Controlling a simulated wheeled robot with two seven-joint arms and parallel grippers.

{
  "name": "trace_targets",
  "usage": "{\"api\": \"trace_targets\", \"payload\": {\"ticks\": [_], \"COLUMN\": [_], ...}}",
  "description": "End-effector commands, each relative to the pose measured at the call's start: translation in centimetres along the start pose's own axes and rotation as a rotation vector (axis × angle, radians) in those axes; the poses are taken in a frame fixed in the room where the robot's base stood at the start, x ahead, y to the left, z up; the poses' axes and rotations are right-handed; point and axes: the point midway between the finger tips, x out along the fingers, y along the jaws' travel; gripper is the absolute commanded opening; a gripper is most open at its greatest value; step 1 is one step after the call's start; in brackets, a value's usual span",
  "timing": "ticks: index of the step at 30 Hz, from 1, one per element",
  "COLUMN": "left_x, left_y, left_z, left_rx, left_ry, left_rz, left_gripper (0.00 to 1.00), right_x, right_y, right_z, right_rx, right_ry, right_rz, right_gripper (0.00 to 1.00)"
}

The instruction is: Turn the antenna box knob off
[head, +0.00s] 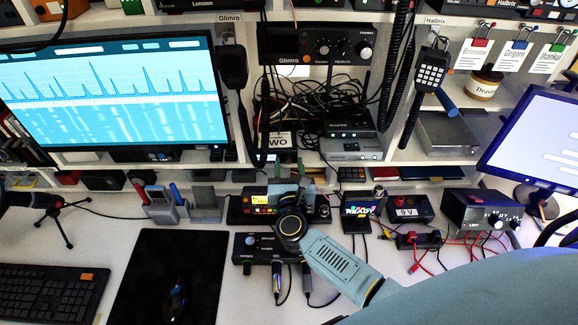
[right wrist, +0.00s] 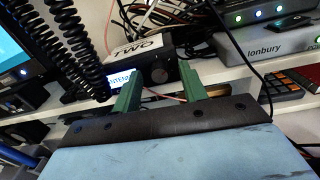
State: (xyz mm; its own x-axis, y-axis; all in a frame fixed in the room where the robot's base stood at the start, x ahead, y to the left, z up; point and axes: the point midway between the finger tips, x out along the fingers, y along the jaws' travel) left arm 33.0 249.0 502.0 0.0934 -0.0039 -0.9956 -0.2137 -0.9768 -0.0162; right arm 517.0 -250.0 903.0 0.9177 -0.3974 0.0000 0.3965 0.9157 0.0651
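The antenna box (right wrist: 135,65) is a small black box with a white label reading "TWO" on top and a lit display, partly cut by my finger. Its round dark knob (right wrist: 160,71) is on the front, to the right of the display. In the head view the box (head: 279,141) sits in the middle cubby, its lower front mostly hidden by my gripper. My right gripper (head: 289,173) is in front of it. In the right wrist view its two green fingers (right wrist: 158,78) are apart, one to each side of the knob, with nothing between them. I cannot tell whether they touch it. My left gripper is not in view.
Loose cables hang around the cubby, and a coiled black cord (right wrist: 72,45) hangs left of the fingers. A grey unit (head: 350,148) stands to the right. Below are a black device (head: 262,205) and another (head: 262,246) on the desk. A monitor (head: 115,95) stands at left.

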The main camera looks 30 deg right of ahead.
Motion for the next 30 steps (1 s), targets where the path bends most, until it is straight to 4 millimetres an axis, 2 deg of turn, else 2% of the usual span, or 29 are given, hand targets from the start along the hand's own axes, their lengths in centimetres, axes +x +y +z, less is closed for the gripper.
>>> {"api": "trace_targets", "payload": {"ticks": [1, 9, 20, 30], "left_x": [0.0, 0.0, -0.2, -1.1], "left_y": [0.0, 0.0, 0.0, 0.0], "left_z": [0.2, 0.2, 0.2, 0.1], "left_rx": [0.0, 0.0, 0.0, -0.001], "left_ry": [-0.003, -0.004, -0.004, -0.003], "left_rz": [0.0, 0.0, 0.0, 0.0], "left_gripper": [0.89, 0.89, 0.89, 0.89], "right_x": [0.0, 0.0, -0.1, -0.1], "right_y": [0.0, 0.0, 0.0, 0.0], "right_z": [0.0, 0.0, 0.0, 0.1], "right_rx": [0.0, 0.0, -0.052, -0.297], "right_ry": [0.0, 0.0, 0.004, 0.015], "right_rz": [0.0, 0.0, -0.001, -0.002], "right_gripper": [0.36, 0.0, 0.0, 0.0]}}
